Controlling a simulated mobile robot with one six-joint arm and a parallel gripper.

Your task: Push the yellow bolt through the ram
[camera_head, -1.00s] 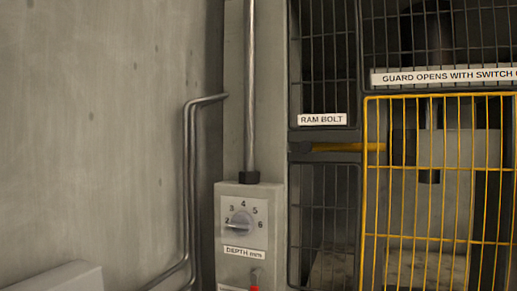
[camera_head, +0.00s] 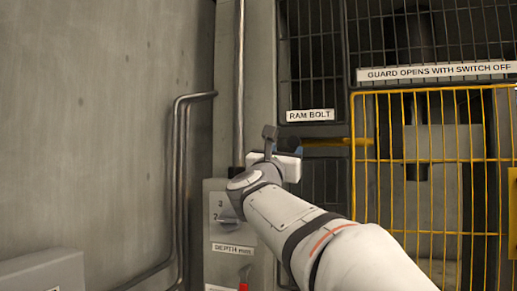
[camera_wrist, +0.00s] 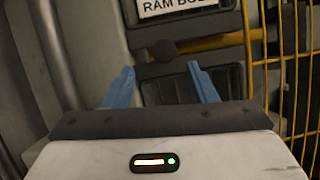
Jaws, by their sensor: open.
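The yellow bolt (camera_head: 341,141) lies level in a slot of the dark frame, under the RAM BOLT label (camera_head: 310,115); its shaft reaches right behind the yellow guard. In the wrist view the bolt's dark round knob (camera_wrist: 164,50) faces the camera, with its yellow shaft (camera_wrist: 222,41) to the right. My gripper (camera_head: 284,142) is at the bolt's left end in the head view, hiding part of the knob. In the wrist view my gripper (camera_wrist: 160,88) has its two blue fingers apart, with the knob beyond and between them. I see no contact. The ram (camera_head: 417,150) is partly hidden behind the guard bars.
The yellow mesh guard (camera_head: 356,190) stands right of the bolt. Left are a grey control box (camera_head: 212,265) with a depth dial, partly hidden by my arm, a red-handled switch (camera_head: 244,277) and a vertical pipe (camera_head: 239,90). A bent pipe (camera_head: 178,170) runs along the concrete wall.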

